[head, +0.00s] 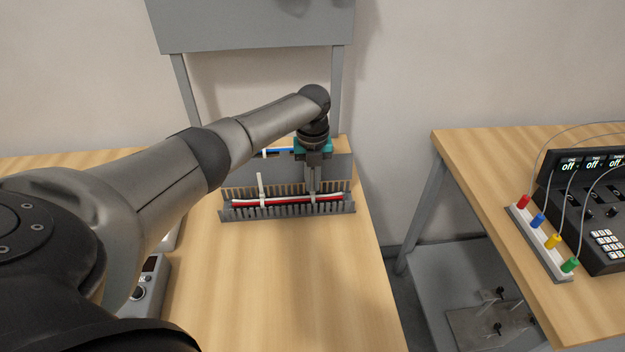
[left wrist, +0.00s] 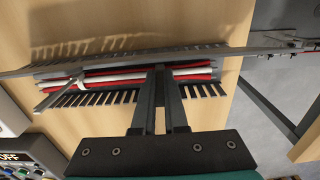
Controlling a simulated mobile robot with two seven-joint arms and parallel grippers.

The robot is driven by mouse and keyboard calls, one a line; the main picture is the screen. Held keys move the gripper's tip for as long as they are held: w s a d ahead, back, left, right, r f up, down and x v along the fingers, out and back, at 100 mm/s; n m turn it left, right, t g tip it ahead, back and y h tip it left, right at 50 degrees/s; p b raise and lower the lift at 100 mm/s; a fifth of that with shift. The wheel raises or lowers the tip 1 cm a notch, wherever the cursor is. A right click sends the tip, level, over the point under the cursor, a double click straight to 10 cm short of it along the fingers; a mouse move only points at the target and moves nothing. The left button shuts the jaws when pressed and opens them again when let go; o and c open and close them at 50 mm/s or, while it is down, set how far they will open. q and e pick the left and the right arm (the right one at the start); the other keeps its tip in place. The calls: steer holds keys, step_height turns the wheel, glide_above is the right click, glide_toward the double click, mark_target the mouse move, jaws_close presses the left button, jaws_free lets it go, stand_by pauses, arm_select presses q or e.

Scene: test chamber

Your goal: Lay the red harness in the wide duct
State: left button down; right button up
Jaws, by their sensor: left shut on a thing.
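The red harness (head: 275,203), a bundle of red and white strands, lies lengthwise between the comb-like walls of a grey slotted duct (head: 345,208). The harness also shows in the left wrist view (left wrist: 120,75), where a white tie (left wrist: 72,88) crosses its left part. My left gripper (head: 312,192) points down into the duct, right of its middle, and is shut on the harness. Its fingers (left wrist: 160,72) hide a short piece of the bundle. I cannot tell whether the harness touches the duct floor. My right gripper is out of view.
Behind the duct, a grey block (head: 342,165) stands with a blue strand (head: 283,150) along its top. Grey devices (head: 150,290) sit at the bench's left, partly behind my arm. The bench (head: 300,280) in front is clear. Another table (head: 475,180) with a black panel is at right.

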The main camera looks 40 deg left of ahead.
arm_select(q)
steer(key=c, duration=0.9)
jaws_free()
step_height(320, 180, up, 15)
steer(key=shift+r+p, duration=0.15)
steer(key=shift+p, duration=0.4)
